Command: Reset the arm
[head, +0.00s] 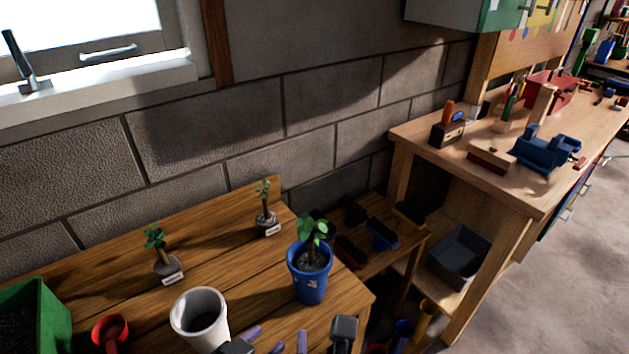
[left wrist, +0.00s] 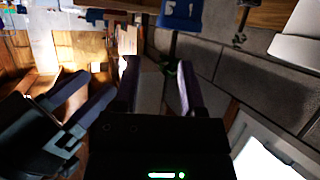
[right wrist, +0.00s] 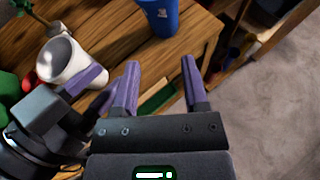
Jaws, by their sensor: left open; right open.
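My left gripper (left wrist: 157,90) is open, with two purple fingers spread apart and nothing between them. In the head view only its tips show at the bottom edge (head: 264,340), just right of the white pot. My right gripper (right wrist: 158,85) is also open and empty, over the wooden table's front edge. The two grippers are close side by side, each showing at the left of the other's wrist view. The head view cuts off most of both arms.
A white pot (head: 200,318), a blue pot with a plant (head: 309,275), two small seedlings (head: 166,265) (head: 266,220), a red scoop (head: 111,332) and a green box (head: 38,310) stand on the wooden table (head: 215,245). A workbench (head: 505,192) stands at right. Floor at far right is clear.

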